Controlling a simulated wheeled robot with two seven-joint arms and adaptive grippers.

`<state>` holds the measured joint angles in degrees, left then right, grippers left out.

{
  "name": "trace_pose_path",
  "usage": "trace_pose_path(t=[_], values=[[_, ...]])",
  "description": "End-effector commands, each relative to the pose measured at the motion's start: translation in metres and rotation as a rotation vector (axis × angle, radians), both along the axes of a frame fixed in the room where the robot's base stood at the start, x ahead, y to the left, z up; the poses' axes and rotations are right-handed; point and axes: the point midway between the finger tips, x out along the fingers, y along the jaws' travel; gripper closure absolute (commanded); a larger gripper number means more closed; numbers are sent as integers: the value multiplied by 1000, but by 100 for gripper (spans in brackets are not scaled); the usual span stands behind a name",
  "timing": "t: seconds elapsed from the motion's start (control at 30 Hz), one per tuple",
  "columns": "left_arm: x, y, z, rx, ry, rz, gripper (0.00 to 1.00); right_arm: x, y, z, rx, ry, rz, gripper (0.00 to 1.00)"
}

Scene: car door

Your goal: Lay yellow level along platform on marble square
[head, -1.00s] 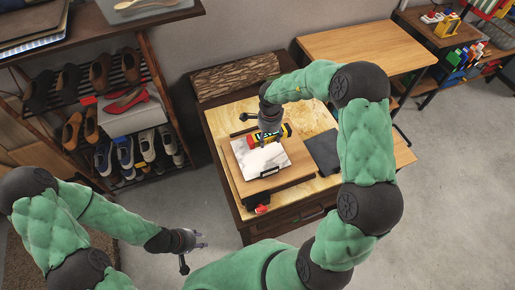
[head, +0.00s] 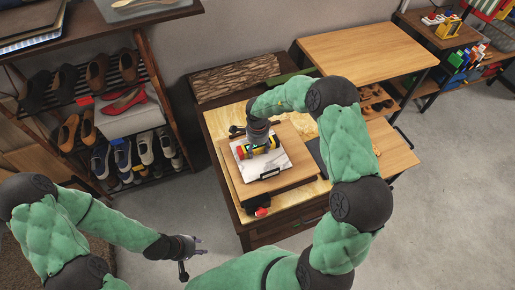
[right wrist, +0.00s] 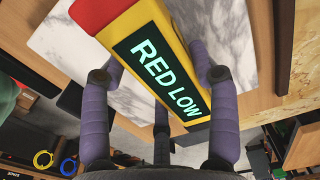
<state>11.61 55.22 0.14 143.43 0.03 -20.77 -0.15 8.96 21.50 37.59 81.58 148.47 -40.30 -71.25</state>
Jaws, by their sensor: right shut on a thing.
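The yellow level (head: 244,152), with a red end and a dark label, is held in my right gripper (head: 261,145). In the right wrist view the level (right wrist: 150,45) lies between the purple fingers, its label reading "RED LOW". In the head view it shows over the marble square (head: 280,162), which rests on the wooden platform (head: 294,180). The marble (right wrist: 226,30) is below the level in the right wrist view; whether they touch I cannot tell. The gripper hides part of the level. My left gripper (head: 202,246) is open and empty, left of the table.
A black clip (head: 270,173) sits at the marble's front edge. A red item (head: 261,212) is at the table's front. A wood-grain panel (head: 235,76) lies at the back. A shoe rack (head: 120,110) stands left, and another wooden table (head: 362,50) behind right.

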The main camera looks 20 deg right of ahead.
Motion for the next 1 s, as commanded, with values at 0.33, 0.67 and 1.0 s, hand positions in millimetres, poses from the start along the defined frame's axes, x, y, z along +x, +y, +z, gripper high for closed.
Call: trace_pose_path(t=[0.33, 0.67, 1.0], values=[[0, 0, 1, 0, 0, 0, 60, 0, 0, -1, 0, 0, 0, 16], [0, 0, 3, 0, 0, 0, 60, 0, 0, 7, 0, -1, 0, 16], [0, 0, 26, 0, 0, 0, 60, 1, 0, 71, -1, -4, 0, 16]])
